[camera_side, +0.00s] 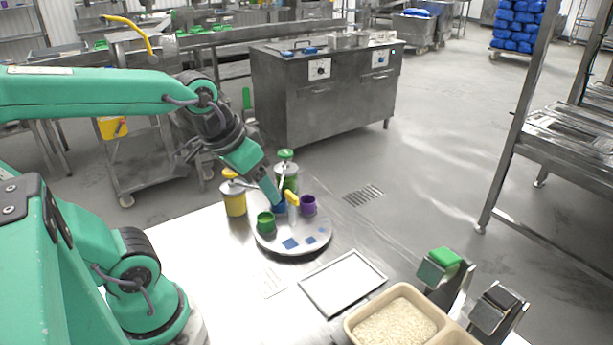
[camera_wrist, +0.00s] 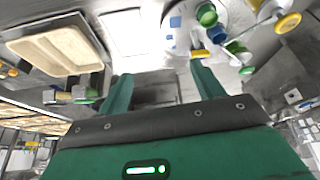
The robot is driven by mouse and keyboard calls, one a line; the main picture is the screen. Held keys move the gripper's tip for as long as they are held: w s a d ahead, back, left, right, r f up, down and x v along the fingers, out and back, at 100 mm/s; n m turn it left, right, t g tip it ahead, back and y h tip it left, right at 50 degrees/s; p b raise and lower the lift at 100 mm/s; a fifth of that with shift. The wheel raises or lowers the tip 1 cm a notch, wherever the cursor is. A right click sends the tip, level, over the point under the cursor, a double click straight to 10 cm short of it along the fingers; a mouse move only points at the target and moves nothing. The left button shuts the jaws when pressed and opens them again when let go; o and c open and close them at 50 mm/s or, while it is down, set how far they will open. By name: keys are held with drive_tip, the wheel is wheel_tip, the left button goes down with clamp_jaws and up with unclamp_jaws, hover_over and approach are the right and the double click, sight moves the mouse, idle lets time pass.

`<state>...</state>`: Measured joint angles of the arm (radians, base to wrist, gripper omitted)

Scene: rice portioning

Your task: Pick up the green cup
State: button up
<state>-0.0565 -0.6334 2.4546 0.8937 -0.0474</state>
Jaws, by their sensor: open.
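The green cup (camera_side: 265,222) stands upright on the near left part of a round light tray (camera_side: 291,245). In the wrist view the green cup (camera_wrist: 207,14) is near the top edge, right of centre. My gripper (camera_side: 278,197) points down over the far part of the tray, behind the green cup and apart from it. In the wrist view the two fingers of my gripper (camera_wrist: 158,72) are spread, with nothing between them. A blue cup (camera_wrist: 216,34) is near the right finger; the gripper partly hides it in the side view.
A purple cup (camera_side: 308,204) stands on the tray. A yellow canister (camera_side: 234,199) and a green-lidded canister (camera_side: 287,172) stand close behind. A small yellow piece (camera_side: 292,199) is near my fingertips. A white rectangular tray (camera_side: 343,282) and rice bin (camera_side: 353,329) are nearer, to the right.

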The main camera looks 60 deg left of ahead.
drive_tip(key=w+a+f+n+g, duration=0.2)
drive_tip(key=w+a+f+n, duration=0.2)
drive_tip(key=w+a+f, duration=0.15)
drive_tip(key=n+g, duration=0.3)
approach(265, 217)
drive_tip(key=shift+d+f, duration=0.3)
drive_tip(key=shift+a+f+n, duration=0.4)
drive_tip(key=shift+a+f, duration=0.05)
drive_tip(key=shift+f, duration=0.05)
drive_tip(key=shift+f, duration=0.1)
drive_tip(key=shift+f, duration=1.25)
drive_tip(key=shift+f, duration=0.1)
drive_tip(key=shift+d+f, duration=0.1)
drive_tip(key=shift+f, duration=2.35)
